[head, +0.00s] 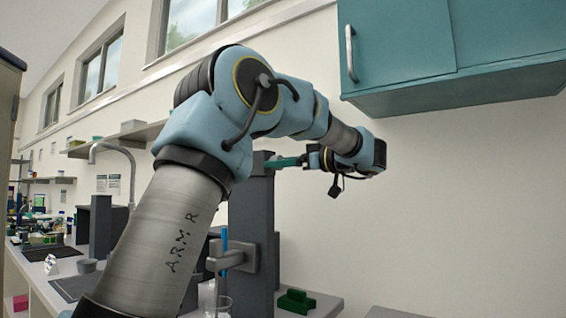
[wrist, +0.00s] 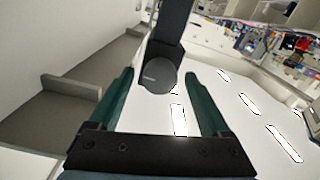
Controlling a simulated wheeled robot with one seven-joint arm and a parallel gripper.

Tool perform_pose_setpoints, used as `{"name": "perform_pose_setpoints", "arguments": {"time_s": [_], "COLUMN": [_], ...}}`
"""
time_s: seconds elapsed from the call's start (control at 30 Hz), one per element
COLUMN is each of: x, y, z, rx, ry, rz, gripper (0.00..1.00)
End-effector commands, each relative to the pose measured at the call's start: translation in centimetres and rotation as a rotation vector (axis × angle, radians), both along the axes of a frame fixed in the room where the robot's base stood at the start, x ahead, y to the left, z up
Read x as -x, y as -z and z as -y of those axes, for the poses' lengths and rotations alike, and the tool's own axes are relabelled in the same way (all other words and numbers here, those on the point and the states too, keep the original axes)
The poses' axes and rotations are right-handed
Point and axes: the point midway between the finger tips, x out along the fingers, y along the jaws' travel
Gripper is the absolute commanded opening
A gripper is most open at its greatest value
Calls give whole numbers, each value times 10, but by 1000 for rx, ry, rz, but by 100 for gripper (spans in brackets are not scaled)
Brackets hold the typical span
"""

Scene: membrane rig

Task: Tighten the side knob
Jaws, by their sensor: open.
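The side knob (wrist: 158,76) is a dark grey round disc on the end of a dark post (wrist: 172,25) in the wrist view. My gripper (wrist: 160,74) is open, with one green finger on each side of the knob in that view. Gaps show between the knob and both fingers. I cannot tell how deep the knob sits between the tips. In the head view my gripper (head: 284,162) points left at the top of the dark grey rig column (head: 252,215). The knob cannot be made out there.
A clamp block (head: 230,256) on the column holds a blue rod (head: 225,245) above a glass beaker (head: 218,305). A green block (head: 296,300) lies on the bench to the right. A teal cabinet (head: 430,45) hangs above right. A tap (head: 115,150) stands left.

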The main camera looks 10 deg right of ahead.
Motion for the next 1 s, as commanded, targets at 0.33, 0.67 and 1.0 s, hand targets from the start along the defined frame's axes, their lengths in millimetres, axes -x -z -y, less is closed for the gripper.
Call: {"name": "perform_pose_setpoints", "arguments": {"time_s": [0.33, 0.67, 1.0], "x": [0, 0, 0], "y": [0, 0, 1], "z": [0, 0, 0], "rx": [0, 0, -6], "ry": [0, -1, -1], "rz": [0, 0, -6], "gripper": [50, 13, 0]}}
